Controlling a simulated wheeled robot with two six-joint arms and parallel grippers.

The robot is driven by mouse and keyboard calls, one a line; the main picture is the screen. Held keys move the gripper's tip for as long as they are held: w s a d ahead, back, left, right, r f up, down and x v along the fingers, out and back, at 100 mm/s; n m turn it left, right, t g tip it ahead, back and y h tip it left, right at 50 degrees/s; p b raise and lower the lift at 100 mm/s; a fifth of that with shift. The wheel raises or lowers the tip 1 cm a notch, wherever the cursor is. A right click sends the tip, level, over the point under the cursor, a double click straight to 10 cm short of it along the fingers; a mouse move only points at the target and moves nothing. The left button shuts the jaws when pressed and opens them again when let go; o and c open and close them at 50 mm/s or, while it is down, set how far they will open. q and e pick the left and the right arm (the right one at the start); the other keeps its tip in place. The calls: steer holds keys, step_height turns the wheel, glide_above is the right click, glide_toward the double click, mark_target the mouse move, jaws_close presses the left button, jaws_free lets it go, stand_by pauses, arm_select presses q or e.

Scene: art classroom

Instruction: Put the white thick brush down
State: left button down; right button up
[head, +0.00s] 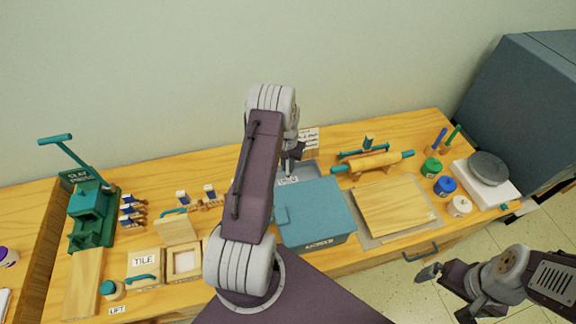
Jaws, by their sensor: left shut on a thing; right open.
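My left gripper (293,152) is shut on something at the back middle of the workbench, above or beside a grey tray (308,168). My own arm covers much of it, and what it holds is too small and hidden to make out; I cannot pick out the white thick brush. A white-lidded jar (460,206) stands at the right, with blue (445,186) and green (432,167) jars behind it. A blue-handled tool (440,138) and a green-handled one (453,134) stand behind these. My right gripper (430,273) is open, off the bench at lower right.
A teal-lidded box (318,210) stands front centre, beside a wooden board (394,208). A rolling pin (372,163) lies behind the board. A scale (487,180) stands far right, and a green clay press (91,210) at left. Small tools and tile boxes fill the left middle.

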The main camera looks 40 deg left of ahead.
arm_select(q)
steer(key=c, duration=1.4)
jaws_free()
steer(key=shift+r, duration=0.25)
step_height(320, 180, up, 12)
steer(key=shift+f+b, duration=0.15)
steer(key=shift+b, duration=0.55)
steer(key=s+d+r+m, duration=0.1)
steer(key=s+d, duration=0.2)
steer(key=d, duration=0.3)
steer(key=s+d+r, duration=0.2)
steer(key=d, duration=0.4)
steer(key=shift+m+t, duration=0.6)
steer(key=shift+m, duration=0.3)
steer(key=s+d, duration=0.3)
steer(key=s, duration=0.1)
steer(key=s+d, duration=0.3)
steer(key=s, duration=0.1)
steer(key=s+d, duration=0.2)
steer(key=s, duration=0.2)
steer(key=shift+d+f, duration=0.35)
steer(key=shift+d, duration=0.05)
steer(key=shift+s, duration=0.1)
